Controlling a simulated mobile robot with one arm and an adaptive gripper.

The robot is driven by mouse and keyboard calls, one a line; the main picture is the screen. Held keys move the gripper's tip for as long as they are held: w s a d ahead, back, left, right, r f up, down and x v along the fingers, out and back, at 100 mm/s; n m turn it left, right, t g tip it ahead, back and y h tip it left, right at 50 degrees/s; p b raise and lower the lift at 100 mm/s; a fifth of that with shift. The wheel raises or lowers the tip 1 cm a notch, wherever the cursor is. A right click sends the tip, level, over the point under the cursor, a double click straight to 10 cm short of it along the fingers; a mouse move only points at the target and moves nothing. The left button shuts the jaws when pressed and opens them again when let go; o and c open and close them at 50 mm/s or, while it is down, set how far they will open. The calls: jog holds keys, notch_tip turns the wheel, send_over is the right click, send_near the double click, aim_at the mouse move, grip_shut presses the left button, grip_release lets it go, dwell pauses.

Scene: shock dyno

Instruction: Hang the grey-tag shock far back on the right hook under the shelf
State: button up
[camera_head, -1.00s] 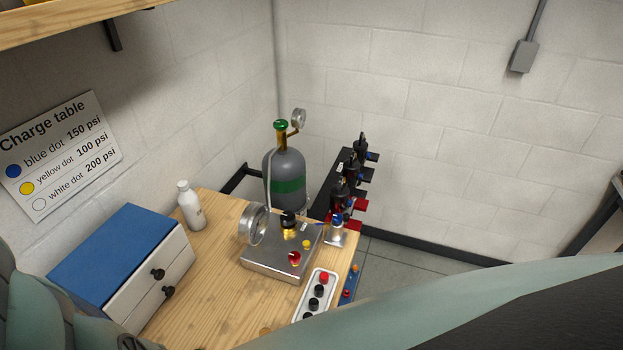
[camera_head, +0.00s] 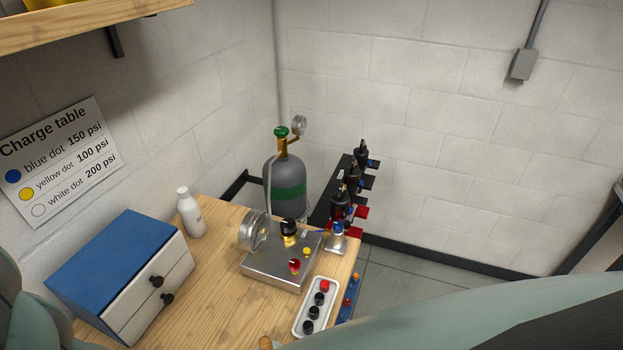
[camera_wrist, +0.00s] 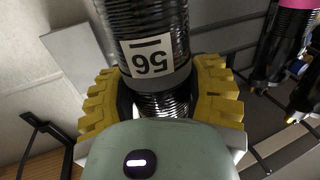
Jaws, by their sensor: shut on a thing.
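In the wrist view, my gripper (camera_wrist: 160,98) has its yellow ribbed fingers closed on both sides of a dark shock (camera_wrist: 147,22) with a coil spring. The shock carries a white label with a number seen upside down and a grey band below the label. Its upper end runs out of the top of the picture. My gripper and this shock do not show in the head view. The wooden shelf (camera_head: 80,27) shows at the head view's top left, with a dark bracket under it. I cannot make out the right hook in either view.
Other shocks, one with a pink band (camera_wrist: 299,4), show at the wrist view's right. In the head view, the wooden bench holds a blue-topped drawer box (camera_head: 112,262), a white bottle (camera_head: 191,212) and a metal gauge box (camera_head: 275,268). A gas cylinder (camera_head: 284,180) stands behind.

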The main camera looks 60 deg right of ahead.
jog(key=shift+w+a+r+b, duration=0.1)
jog(key=shift+w+a+b, duration=0.1)
jog(key=shift+w, duration=0.55)
jog(key=shift+w+a+r+b, duration=0.1)
jog(key=shift+w+a, duration=0.05)
jog(key=shift+w, duration=0.6)
jog(key=shift+w+a+r+b, duration=0.1)
jog(key=shift+w+a, duration=0.1)
jog(key=shift+w, duration=0.55)
jog(key=shift+f+b, duration=0.2)
jog(key=shift+b, duration=0.15)
jog(key=o, duration=1.4)
jog(key=shift+f, duration=0.1)
jog(key=shift+o, duration=0.2)
jog(key=shift+f, duration=0.1)
jog(key=v, duration=1.2)
